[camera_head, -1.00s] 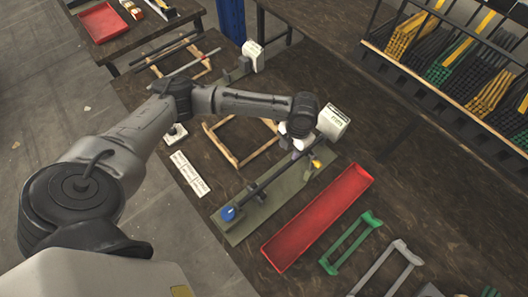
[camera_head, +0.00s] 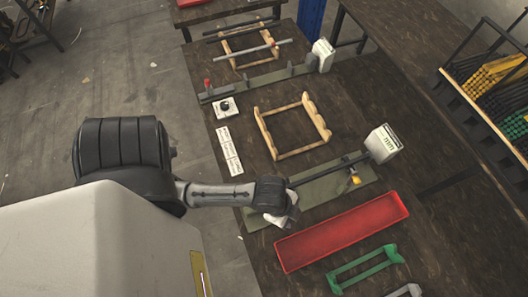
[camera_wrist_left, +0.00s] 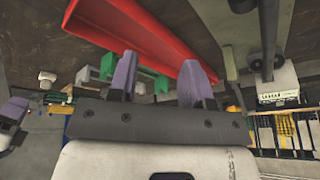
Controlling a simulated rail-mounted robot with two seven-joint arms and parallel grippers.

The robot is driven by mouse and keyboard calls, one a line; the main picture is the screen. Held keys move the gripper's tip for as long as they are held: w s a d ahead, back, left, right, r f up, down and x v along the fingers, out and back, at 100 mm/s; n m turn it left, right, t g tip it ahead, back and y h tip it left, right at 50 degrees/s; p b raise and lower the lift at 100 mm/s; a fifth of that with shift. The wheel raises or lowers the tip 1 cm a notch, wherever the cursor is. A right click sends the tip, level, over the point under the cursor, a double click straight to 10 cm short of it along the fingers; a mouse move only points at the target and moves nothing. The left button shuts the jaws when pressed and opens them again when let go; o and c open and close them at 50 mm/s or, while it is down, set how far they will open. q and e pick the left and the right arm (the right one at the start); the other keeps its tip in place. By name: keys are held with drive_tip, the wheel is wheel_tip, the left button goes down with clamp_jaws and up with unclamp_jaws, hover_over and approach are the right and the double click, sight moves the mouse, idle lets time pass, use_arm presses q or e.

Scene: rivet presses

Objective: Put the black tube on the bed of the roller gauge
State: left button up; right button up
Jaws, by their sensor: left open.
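A black tube (camera_head: 328,170) lies lengthwise along the green bed (camera_head: 318,190) of the gauge with a white display box (camera_head: 383,143); its near end is hidden by my left arm. The tube also shows in the left wrist view (camera_wrist_left: 268,35). My left gripper (camera_head: 285,215) is at the near end of this bed, beside the tube. Its two purple fingers (camera_wrist_left: 161,66) are apart, with nothing between them. In the left wrist view, part of what looks like my right gripper (camera_wrist_left: 12,115) shows at the left edge; its opening is unclear.
A long red tray (camera_head: 342,232) lies beside the gauge, with a green stand (camera_head: 363,268) in front. An empty wooden frame (camera_head: 292,128) stands behind. Farther back are a second gauge (camera_head: 265,82) and a wooden rack (camera_head: 248,45) holding dark and grey bars. A white label strip (camera_head: 230,151) lies left.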

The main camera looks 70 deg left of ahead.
use_arm(q)
drive_tip(key=s+a+n+y, duration=0.2)
drive_tip(key=s+a+n, duration=0.3)
drive_tip(key=s+n, duration=0.1)
drive_tip(key=shift+n, duration=0.6)
